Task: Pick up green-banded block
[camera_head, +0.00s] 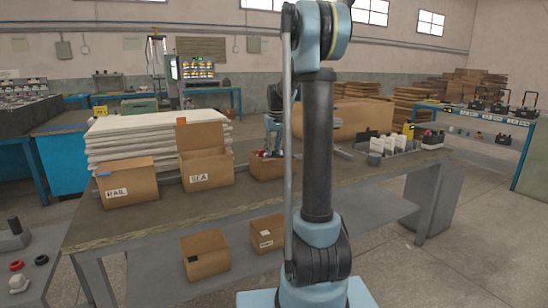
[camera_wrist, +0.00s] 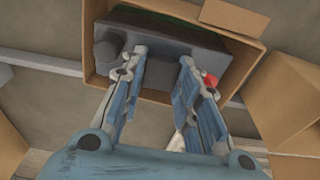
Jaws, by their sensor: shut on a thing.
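A dark grey block (camera_wrist: 170,45) with a green strip along its far top edge lies in an open cardboard box (camera_wrist: 91,62) in the wrist view. My gripper (camera_wrist: 162,60) reaches down into that box, its two fingers apart with part of the grey block between them, shut on it. The exact contact at the fingertips is hard to see. In the head view my gripper (camera_head: 270,154) is low at the small middle box (camera_head: 268,172) on the workbench; the block itself cannot be made out there.
A small red thing (camera_wrist: 211,79) shows beside the right finger. Two more open boxes, one marked RAIL (camera_head: 128,184) and one marked SEA (camera_head: 207,171), stand left on the bench (camera_head: 300,197). White stacked sheets (camera_head: 150,135) lie behind. A tray with several items (camera_head: 385,147) stands right.

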